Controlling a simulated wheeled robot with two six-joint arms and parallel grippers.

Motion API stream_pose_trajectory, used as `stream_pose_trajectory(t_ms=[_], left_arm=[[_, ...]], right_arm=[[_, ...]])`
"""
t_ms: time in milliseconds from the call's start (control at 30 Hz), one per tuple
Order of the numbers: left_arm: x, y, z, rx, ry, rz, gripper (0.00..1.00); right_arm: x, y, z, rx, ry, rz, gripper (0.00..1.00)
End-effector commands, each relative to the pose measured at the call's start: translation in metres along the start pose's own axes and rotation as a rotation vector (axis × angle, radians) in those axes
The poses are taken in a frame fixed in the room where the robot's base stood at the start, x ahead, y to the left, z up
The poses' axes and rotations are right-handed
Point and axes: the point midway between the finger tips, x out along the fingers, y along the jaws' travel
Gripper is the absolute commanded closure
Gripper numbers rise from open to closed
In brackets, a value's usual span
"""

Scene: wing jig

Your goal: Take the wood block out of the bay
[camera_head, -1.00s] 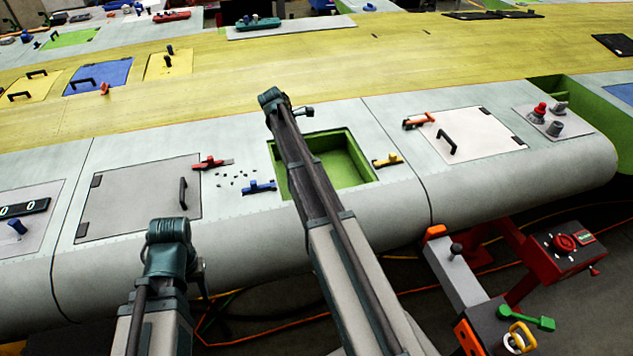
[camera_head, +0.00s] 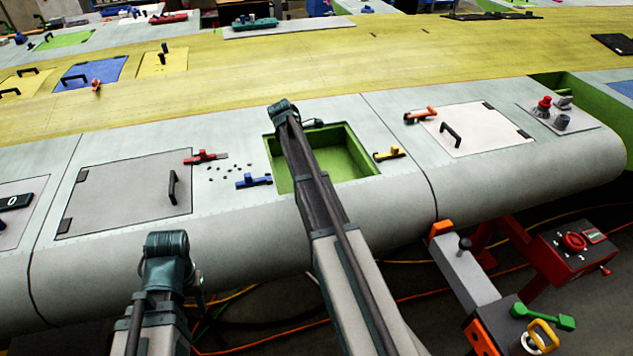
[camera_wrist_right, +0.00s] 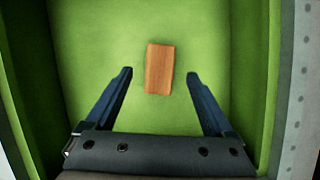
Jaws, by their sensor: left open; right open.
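The wood block (camera_wrist_right: 159,69), a plain brown rectangle, lies on the green floor of the bay in the right wrist view. The bay (camera_head: 352,160) is an open green recess in the wing's pale front skin. In the head view my right arm covers its left part, and the block is hidden. My right gripper (camera_wrist_right: 159,76) is open, one dark finger on each side of the block's near end, with gaps on both sides. Its height above the block is hard to judge. Of my left gripper (camera_head: 198,283), only a small dark part shows beside its arm, in front of the wing; its fingers are hidden.
The bay walls (camera_wrist_right: 251,70) stand close around my right gripper. A blue latch (camera_head: 253,181) and a yellow latch (camera_head: 389,154) flank the opening. Small dark fasteners (camera_head: 228,170) lie left of it. A red control box (camera_head: 570,255) stands at lower right.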

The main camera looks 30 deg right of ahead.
Motion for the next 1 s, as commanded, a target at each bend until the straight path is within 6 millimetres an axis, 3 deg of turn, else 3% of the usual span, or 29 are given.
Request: stream_pose_trajectory(t_ms=[400, 733, 1000], left_arm=[[0.046, 0.004, -0.003, -0.001, 0.000, 0.000, 0.53], [0.048, 0.004, -0.003, -0.002, 0.000, 0.000, 0.53], [0.048, 0.004, -0.003, -0.001, 0.000, 0.000, 0.53]], right_arm=[[0.048, 0.000, -0.005, 0.001, 0.000, 0.000, 0.12], [0.050, 0.000, -0.004, 0.000, 0.000, 0.000, 0.12], [0.050, 0.000, -0.004, 0.000, 0.000, 0.000, 0.61]])
